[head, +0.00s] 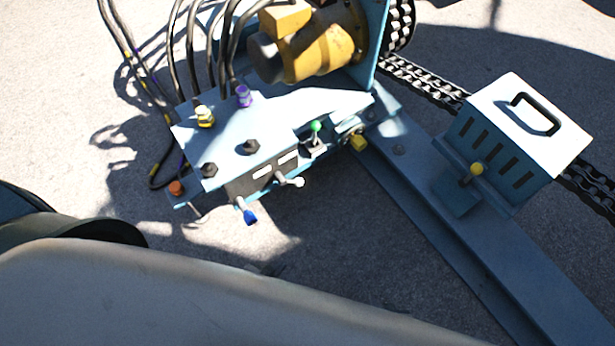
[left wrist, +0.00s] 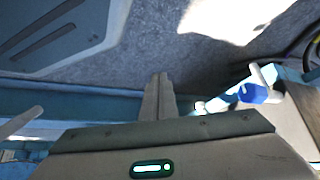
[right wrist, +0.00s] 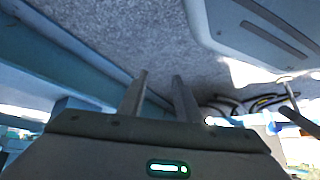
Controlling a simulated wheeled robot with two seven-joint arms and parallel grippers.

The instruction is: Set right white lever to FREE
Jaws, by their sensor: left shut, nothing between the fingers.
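The white lever (head: 290,181) sticks out from the front of the blue control box (head: 228,148), right of the blue-handled lever (head: 247,212). Pale labels are on the panel above them, too small to read. In the left wrist view the blue handle (left wrist: 252,93) shows at right, with pale lever parts beside it; I cannot tell which is the white lever. My left gripper (left wrist: 160,78) is shut and empty, apart from the handle and left of it. My right gripper (right wrist: 160,80) is open and empty, with a narrow gap between its fingers. Neither gripper shows in the head view.
A yellow motor (head: 315,48), a chain (head: 425,82) and a handled blue case (head: 520,130) stand nearby. My own arm fills the lower left foreground.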

